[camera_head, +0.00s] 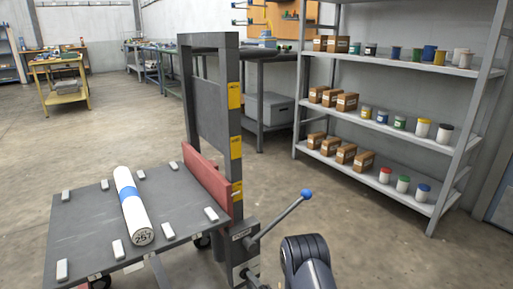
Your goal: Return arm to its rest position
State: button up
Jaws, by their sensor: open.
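A dark rounded part of my arm (305,262) shows at the bottom edge, right of the middle. My gripper is not visible in this view, so I cannot see its fingers. The arm part is just below a grey lever with a blue ball end (306,194). It looks apart from the lever, though the depth between them is hard to tell.
A dark-topped cart (83,225) with small white blocks carries a white roll (127,200) with a blue band, marked 257. A grey upright frame (188,90) and red bar (206,180) stand behind it. Stocked shelving (384,165) is right; open floor lies between.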

jog(key=p+v, duration=0.3)
jog(key=v, duration=0.6)
jog(key=b+x, duration=0.4)
jog(key=x, duration=0.7)
jog(key=shift+f, duration=0.1)
jog(key=shift+w+a+m, duration=0.15)
jog(key=shift+w+m, duration=0.05)
jog(key=shift+m, duration=0.1)
jog(key=shift+s+d+r+m, duration=0.1)
jog(key=shift+s+d+m, duration=0.15)
jog(key=shift+m, duration=2.7)
jog(key=shift+s+d+r+m, duration=0.15)
jog(key=shift+s+d+m, duration=0.1)
jog(key=shift+m, duration=2.65)
jog(key=shift+s+d+r+m, duration=0.1)
jog(key=shift+s+d+m, duration=0.15)
jog(key=shift+m, duration=2.7)
jog(key=shift+w, duration=0.1)
